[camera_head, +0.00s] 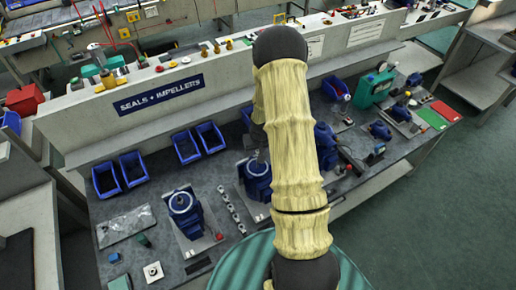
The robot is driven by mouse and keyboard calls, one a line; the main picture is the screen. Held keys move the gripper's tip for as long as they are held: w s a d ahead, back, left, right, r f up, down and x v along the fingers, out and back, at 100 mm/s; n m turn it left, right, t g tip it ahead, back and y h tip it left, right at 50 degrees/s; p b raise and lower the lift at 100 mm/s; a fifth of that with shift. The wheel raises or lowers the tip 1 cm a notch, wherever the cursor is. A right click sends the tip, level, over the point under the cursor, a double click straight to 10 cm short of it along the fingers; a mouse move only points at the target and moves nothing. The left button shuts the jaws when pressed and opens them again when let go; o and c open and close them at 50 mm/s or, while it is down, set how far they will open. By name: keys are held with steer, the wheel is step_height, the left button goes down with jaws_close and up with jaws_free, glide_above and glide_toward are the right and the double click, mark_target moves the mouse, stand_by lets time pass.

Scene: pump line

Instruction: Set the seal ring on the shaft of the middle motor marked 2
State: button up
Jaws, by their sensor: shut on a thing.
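Three blue motors stand in a row on grey plates on the bench. The middle motor (258,182) shows just left of my arm, its upper part partly covered. The left motor (183,212) is in plain view with a pale round top face. The right motor (325,146) is partly behind my arm. My gripper (252,142) shows only as a small grey part beside my arm, close above and behind the middle motor in the picture. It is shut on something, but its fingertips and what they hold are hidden. I cannot make out the seal ring or the motor's shaft.
Several small metal parts (231,211) stand in a line between the left and middle motors. A green machine (373,89) and red and green mats (431,118) are at right.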

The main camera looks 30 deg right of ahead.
mark_target(258, 167)
steer(key=shift+f+b, duration=3.15)
steer(key=shift+f, duration=1.25)
steer(key=shift+s, duration=0.1)
steer(key=shift+s+r, duration=0.1)
steer(key=shift+s, duration=0.05)
steer(key=shift+w, duration=0.2)
steer(key=shift+f+b, duration=0.25)
steer(key=shift+b, duration=0.2)
